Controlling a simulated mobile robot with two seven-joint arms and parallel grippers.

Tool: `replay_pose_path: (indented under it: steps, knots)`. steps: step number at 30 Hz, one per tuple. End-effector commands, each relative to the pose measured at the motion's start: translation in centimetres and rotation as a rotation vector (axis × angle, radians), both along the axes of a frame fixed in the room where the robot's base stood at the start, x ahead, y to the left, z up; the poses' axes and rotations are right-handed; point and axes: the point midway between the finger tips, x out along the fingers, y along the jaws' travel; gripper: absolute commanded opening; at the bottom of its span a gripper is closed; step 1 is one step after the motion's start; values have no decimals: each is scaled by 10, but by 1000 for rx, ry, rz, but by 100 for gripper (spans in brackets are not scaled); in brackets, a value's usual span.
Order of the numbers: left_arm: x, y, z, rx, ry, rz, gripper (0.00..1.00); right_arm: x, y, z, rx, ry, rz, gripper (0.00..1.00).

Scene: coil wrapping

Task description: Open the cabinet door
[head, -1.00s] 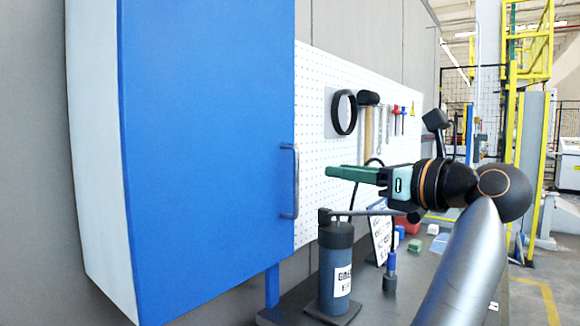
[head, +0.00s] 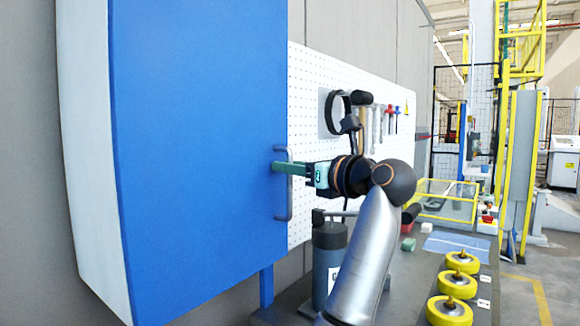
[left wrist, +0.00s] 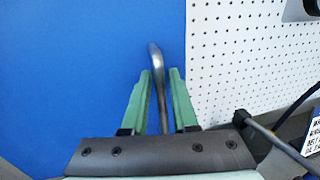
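The blue cabinet door (head: 200,150) fills the left of the head view and looks shut. Its grey upright handle (head: 289,200) is on the door's right edge. My left gripper (head: 275,167) is at the upper part of the handle, its green fingers pointing left toward the door. In the left wrist view, the handle (left wrist: 157,75) lies between the two fingers of my left gripper (left wrist: 160,75). The fingers stand apart on either side of it, with a small gap visible, so the gripper is open around it. My right gripper is not in view.
A white pegboard (head: 310,100) with hanging tools is behind and right of the door. Below is a dark workbench (head: 405,275) with a grease canister (head: 328,255) and yellow wheels (head: 452,285). The space in front of the door looks free.

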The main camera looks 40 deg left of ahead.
Motion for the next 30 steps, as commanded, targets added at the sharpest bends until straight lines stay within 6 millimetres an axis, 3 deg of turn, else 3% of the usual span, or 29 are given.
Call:
replay_pose_path:
  steps: [2, 10, 30]
  knots:
    - [0, 0, 0, 0, 0, 0, 27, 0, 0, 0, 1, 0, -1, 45]
    - [0, 0, 0, 0, 1, 0, 0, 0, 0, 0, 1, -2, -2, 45]
    - [0, 0, 0, 0, 0, 0, 0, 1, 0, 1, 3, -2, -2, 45]
